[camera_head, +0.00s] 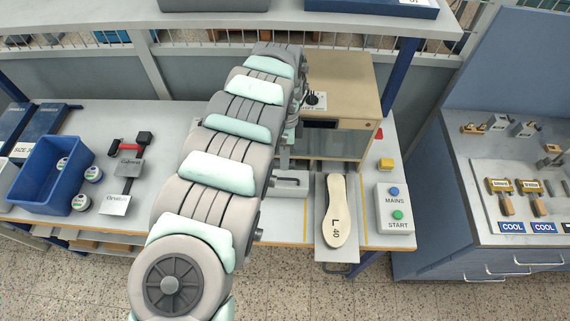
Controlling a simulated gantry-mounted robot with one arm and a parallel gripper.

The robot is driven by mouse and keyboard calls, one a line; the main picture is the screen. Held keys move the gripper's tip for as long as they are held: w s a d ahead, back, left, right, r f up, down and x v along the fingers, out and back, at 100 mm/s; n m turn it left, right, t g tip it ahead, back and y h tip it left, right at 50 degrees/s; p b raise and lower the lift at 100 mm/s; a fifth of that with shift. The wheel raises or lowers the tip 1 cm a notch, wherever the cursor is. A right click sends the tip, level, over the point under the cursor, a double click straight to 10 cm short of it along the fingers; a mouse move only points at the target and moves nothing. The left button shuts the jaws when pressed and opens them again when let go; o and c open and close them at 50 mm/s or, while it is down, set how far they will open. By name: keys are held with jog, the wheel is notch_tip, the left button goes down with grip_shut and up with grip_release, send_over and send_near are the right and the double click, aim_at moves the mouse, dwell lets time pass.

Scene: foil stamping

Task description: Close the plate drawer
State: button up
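The stamping machine (342,100) stands at the back of the bench, a beige and grey box with a dark slot in its front. A grey piece with a handle-like opening (290,184) juts from the machine's lower front, right beside my arm. It looks like the plate drawer, standing out, but my arm hides its left side. My arm crosses the middle of the view and bends down at the machine's front left. My gripper (289,136) is mostly hidden behind the arm, near that grey piece. I cannot see its fingers or whether it touches anything.
An insole marked L 40 (338,212) lies on a grey slide (322,246) that reaches past the bench's front edge. A button box (395,208) stands right of it. A blue bin (53,174) and stamps (116,203) are at left. A tool bench (455,165) is at right.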

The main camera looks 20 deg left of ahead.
notch_tip(320, 180, up, 10)
jog(key=shift+r, duration=0.25)
jog(key=shift+c, duration=0.2)
